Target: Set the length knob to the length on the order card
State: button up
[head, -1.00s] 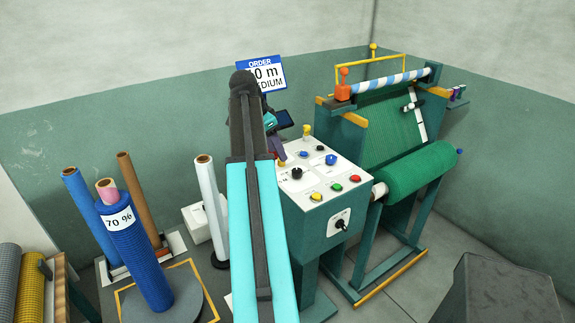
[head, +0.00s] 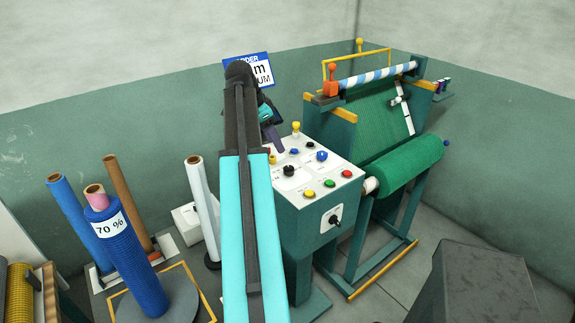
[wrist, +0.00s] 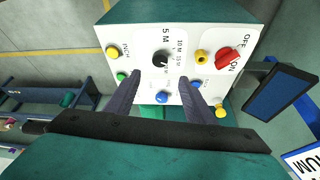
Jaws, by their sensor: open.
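The length knob is black, on top of the teal control box (head: 300,215). It shows in the head view (head: 288,170) and the wrist view (wrist: 161,58), with 5 M, 10 M and 15 M printed around it. I cannot clearly tell where it points. The order card (head: 263,73) is behind my arm, which hides its left part and the full number; only "m" and part of the last word show. Its corner shows in the wrist view (wrist: 306,160). My gripper (wrist: 160,80) is open and empty, its purple fingers above the panel, apart and near the knob.
Around the knob are a blue knob (wrist: 162,97), a red OFF/ON switch (wrist: 228,59) and several coloured buttons. A black knob (head: 334,219) is on the box's front.

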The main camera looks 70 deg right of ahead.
aim_at(289, 168)
jog(key=shift+p+x, duration=1.9)
jog(key=shift+x, duration=4.4)
jog(key=c, duration=1.1)
jog(key=shift+o, duration=0.2)
jog(key=shift+a+n+b, duration=0.1)
jog(key=shift+n+b, duration=0.2)
jog(key=shift+n, duration=0.1)
jog(key=n+t+h+b, duration=0.1)
jog(key=n+b, duration=0.1)
jog(key=n, duration=0.1)
jog(key=shift+s+a+n+t, duration=0.1)
jog(key=shift+n+t, duration=0.3)
jog(key=shift+s+n+t+b, duration=0.15)
jog(key=shift+n+t, duration=0.35)
jog(key=shift+n, duration=0.75)
jog(key=shift+n+t+b, duration=0.2)
jog(key=shift+n+t, duration=0.3)
jog(key=shift+n, duration=0.75)
